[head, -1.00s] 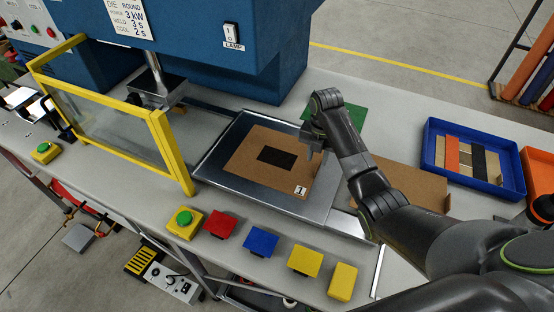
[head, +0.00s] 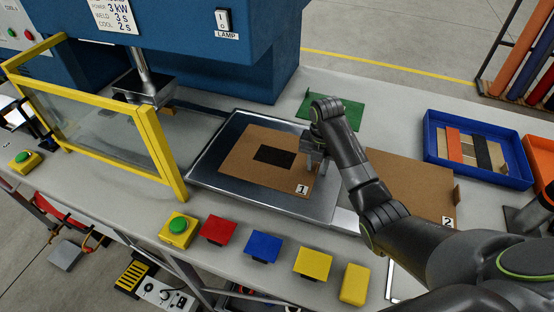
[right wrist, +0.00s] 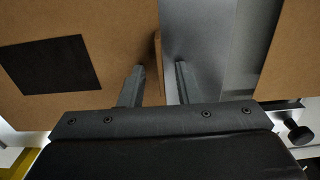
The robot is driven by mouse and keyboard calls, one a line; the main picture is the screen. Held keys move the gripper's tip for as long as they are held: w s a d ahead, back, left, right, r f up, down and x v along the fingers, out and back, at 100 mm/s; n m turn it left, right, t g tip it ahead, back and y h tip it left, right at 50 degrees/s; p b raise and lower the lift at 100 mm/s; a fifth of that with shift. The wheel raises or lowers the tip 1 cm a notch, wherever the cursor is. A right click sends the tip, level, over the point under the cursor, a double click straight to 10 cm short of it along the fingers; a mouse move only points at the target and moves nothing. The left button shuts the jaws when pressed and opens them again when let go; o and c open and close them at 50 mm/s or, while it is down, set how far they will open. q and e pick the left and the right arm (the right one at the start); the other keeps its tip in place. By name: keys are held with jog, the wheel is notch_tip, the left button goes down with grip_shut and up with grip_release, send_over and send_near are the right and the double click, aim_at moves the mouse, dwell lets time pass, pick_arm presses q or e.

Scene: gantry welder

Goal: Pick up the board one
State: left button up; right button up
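Board one (head: 240,172) is a flat brown board with a black rectangle and a "1" label, lying on a metal plate (head: 205,168). It fills the left of the right wrist view (right wrist: 110,50), where a small upright brown tab (right wrist: 158,62) shows at its right edge. My right gripper (head: 313,165) is low over that edge. In the right wrist view its fingers (right wrist: 159,84) are apart, one on each side of the tab, with a visible gap on the right side. My left gripper is not in view.
Board two (head: 415,185) lies to the right, partly behind my right arm. A blue tray (head: 432,152) with strips stands further right. A green board (head: 348,112) lies behind. Coloured blocks and a green button (head: 179,225) line the front. A yellow-framed guard (head: 158,150) stands left.

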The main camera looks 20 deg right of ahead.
jog(key=shift+s+r, duration=0.1)
jog(key=c, duration=0.5)
grip_shut()
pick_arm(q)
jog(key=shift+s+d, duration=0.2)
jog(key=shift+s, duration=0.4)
pick_arm(e)
jog(key=shift+r, duration=0.15)
